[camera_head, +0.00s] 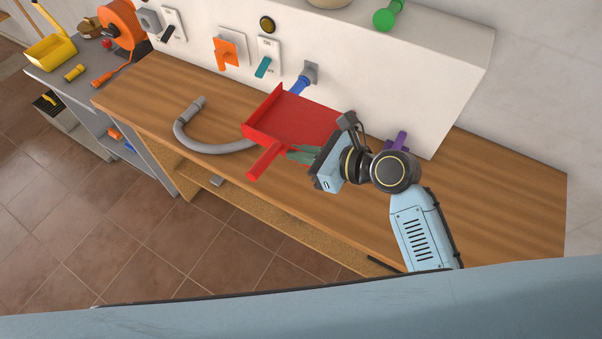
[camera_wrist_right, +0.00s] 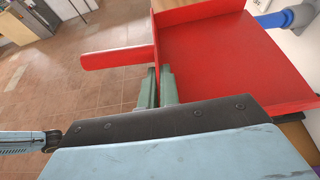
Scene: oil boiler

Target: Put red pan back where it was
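The red pan (camera_head: 300,118) is a flat, wide scoop with a low wall and a stub handle (camera_head: 267,160) toward the front left. It shows over the wooden counter, near its wall side. My right gripper (camera_head: 299,153) is at the pan's near edge, beside the handle. In the right wrist view the pan (camera_wrist_right: 225,60) fills the upper right, and the gripper's green fingers (camera_wrist_right: 160,85) are close together at its wall, seemingly pinching it. The handle (camera_wrist_right: 115,57) sticks out left of the fingers. Whether the pan touches the counter is hard to tell. My left gripper is not in view.
A grey hose (camera_head: 200,140) curves on the wooden counter (camera_head: 480,200) left of the pan. A blue valve (camera_head: 302,82) and a purple one (camera_head: 398,140) are on the white wall. The counter's right part is clear.

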